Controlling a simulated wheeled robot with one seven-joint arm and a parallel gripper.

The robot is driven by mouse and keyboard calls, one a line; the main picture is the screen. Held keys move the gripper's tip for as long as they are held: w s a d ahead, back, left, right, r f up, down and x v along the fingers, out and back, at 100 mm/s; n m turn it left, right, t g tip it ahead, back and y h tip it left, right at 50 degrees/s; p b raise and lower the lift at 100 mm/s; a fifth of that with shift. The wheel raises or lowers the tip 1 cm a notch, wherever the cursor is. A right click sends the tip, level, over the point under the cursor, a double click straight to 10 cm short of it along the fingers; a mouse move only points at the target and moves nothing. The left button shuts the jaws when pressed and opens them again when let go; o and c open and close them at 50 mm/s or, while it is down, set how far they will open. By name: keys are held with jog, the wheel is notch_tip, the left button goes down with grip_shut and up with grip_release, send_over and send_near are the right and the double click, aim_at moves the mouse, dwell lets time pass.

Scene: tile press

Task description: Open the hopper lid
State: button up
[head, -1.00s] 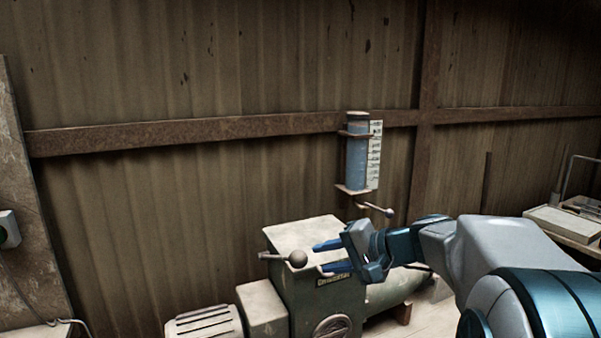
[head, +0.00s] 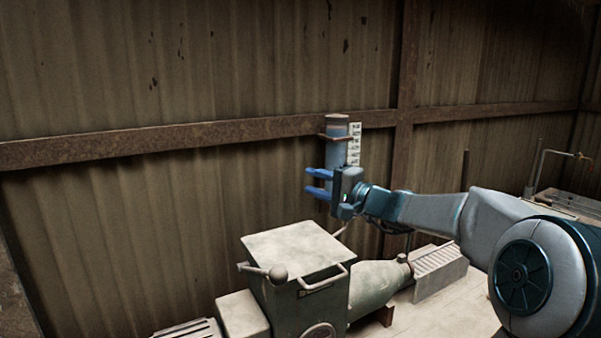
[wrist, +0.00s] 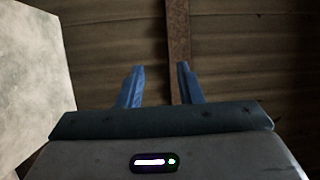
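The hopper lid (head: 290,246) is a pale flat square plate lying closed on top of the green machine body (head: 318,308). A bar handle (head: 325,279) runs along its front right edge. My gripper (head: 319,182) is above and behind the lid, in front of the blue cylinder in the head view, its two blue fingers apart and empty. In the wrist view the open fingers (wrist: 160,86) face the wall, and a pale surface, probably the lid (wrist: 30,75), shows at the left. My gripper touches neither lid nor handle.
A blue cylinder with a scale (head: 336,130) hangs on the corrugated wall (head: 150,70). A green tapered barrel (head: 378,283) extends right of the hopper.

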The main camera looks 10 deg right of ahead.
jog(key=shift+p+x, duration=0.6)
jog(key=shift+x, duration=1.95)
jog(key=shift+d, duration=0.1)
grip_shut()
grip_release()
jog(key=b+v, duration=0.3)
jog(key=v, duration=1.1)
jog(key=shift+b, duration=0.4)
